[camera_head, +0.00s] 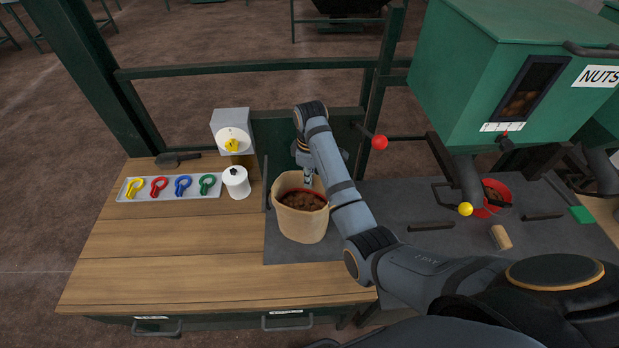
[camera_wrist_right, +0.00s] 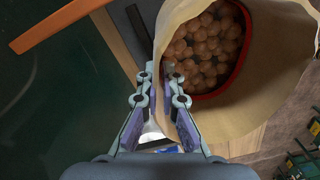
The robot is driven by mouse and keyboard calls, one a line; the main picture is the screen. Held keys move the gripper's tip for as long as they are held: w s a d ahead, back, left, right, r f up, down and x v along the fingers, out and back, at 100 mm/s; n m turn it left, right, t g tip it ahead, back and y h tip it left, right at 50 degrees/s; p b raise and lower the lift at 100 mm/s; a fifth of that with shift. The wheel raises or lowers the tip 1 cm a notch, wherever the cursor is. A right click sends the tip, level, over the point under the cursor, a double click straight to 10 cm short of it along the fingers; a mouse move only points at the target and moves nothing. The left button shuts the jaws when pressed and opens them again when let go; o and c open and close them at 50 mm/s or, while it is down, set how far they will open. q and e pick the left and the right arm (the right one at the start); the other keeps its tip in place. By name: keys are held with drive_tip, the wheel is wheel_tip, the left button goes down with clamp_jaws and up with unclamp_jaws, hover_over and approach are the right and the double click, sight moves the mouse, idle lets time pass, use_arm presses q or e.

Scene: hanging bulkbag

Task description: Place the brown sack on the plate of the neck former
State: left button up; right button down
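The brown sack (camera_head: 302,222) stands upright on a dark mat, open at the top, with round brown nuts inside and a red band around them. In the right wrist view the sack (camera_wrist_right: 245,115) fills the upper right. My right gripper (camera_head: 308,180) reaches down to the sack's far rim. In the wrist view its fingers (camera_wrist_right: 160,80) are part-way apart, one each side of the sack's wall, with a gap showing. Their contact with the cloth is unclear. My left gripper is out of view. I cannot pick out the neck former's plate for certain.
A green NUTS hopper (camera_head: 480,80) stands right, above a red bucket (camera_head: 492,207). A red-knobbed lever (camera_head: 380,142) is right of my gripper. A grey box with a yellow knob (camera_head: 232,130), white canister (camera_head: 236,183) and clip tray (camera_head: 170,187) are left. The front-left wood is clear.

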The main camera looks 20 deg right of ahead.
drive_tip(key=shift+r, duration=0.1)
drive_tip(key=c, duration=1.9)
unclamp_jaws()
drive_tip(key=shift+f, duration=0.2)
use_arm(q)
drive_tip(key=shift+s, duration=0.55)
use_arm(e)
drive_tip(key=o, duration=0.4)
drive_tip(key=shift+r, duration=0.15)
use_arm(q)
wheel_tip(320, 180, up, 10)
drive_tip(key=p, duration=0.9)
drive_tip(key=shift+p, duration=0.4)
use_arm(e)
drive_tip(key=r, duration=1.2)
drive_tip(key=shift+w+d+r, duration=0.1)
drive_tip(key=shift+d, duration=0.1)
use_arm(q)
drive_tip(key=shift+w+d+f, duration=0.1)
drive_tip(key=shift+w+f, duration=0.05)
